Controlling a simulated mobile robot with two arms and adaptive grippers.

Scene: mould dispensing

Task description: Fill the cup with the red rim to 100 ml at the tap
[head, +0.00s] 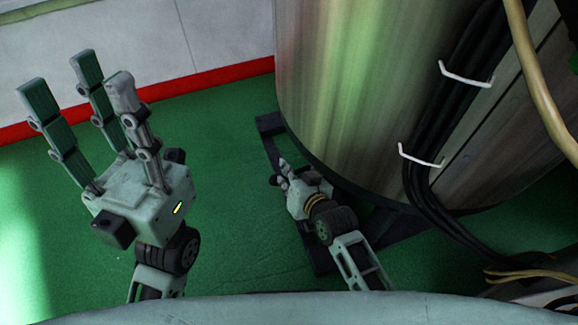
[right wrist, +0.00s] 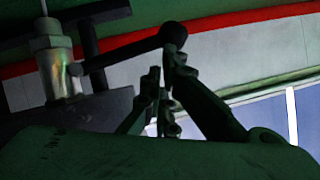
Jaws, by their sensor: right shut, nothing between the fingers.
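No cup with a red rim shows in either view. In the right wrist view, a metal fitting (right wrist: 58,70) with a dark lever ending in a black ball knob (right wrist: 173,33) looks like the tap; its outlet is not clear. My right gripper (right wrist: 163,85) is shut and empty, its fingers just below the knob; I cannot tell whether they touch it. In the head view my right gripper (head: 281,171) is low beside the big metal tank (head: 340,90). My left gripper (head: 80,78) is open and empty, fingers pointing up, at the left.
The tank stands on a dark base frame (head: 268,124) at the right of the head view. Black cables (head: 440,130) and a tan hose (head: 535,80) run down its side. Green floor (head: 225,220) is clear between my grippers. A pale wall (head: 150,40) with a red skirting lies behind.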

